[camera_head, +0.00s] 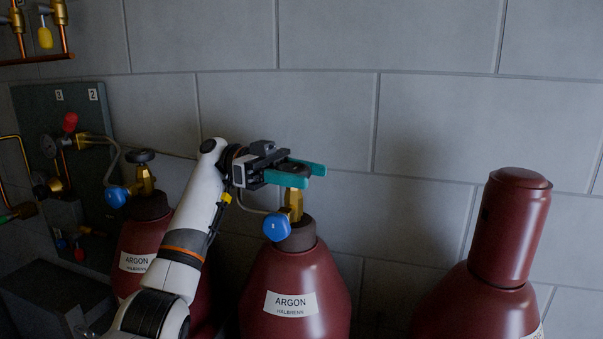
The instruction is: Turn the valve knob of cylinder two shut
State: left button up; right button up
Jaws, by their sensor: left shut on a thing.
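My left gripper (312,170) reaches in from the left with its teal fingers shut around the dark valve knob (293,167) on top of the middle cylinder. The fingers hide much of the knob. This dark red cylinder (290,270) has an ARGON label, a brass valve (294,203) and a blue round fitting (277,227) in front. The left argon cylinder (135,240) has its own dark knob (140,156), clear of my gripper. My arm covers part of that cylinder. I see no number on either cylinder. My right gripper is out of view.
A capped red cylinder (490,285) stands at the right, with a gap before it. A grey block wall (430,120) stands close behind.

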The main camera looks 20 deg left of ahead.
pick_arm(q)
jog(key=o, duration=1)
jog(key=shift+c, duration=0.2)
jog(key=shift+w+a+b, duration=0.15)
jog(key=shift+a+b, duration=0.15)
jog(key=shift+a, duration=0.25)
jog(key=b+v, duration=0.1)
jog(key=v, duration=0.5)
jog(key=shift+a+b, duration=0.2)
jog(key=shift+b, duration=0.15)
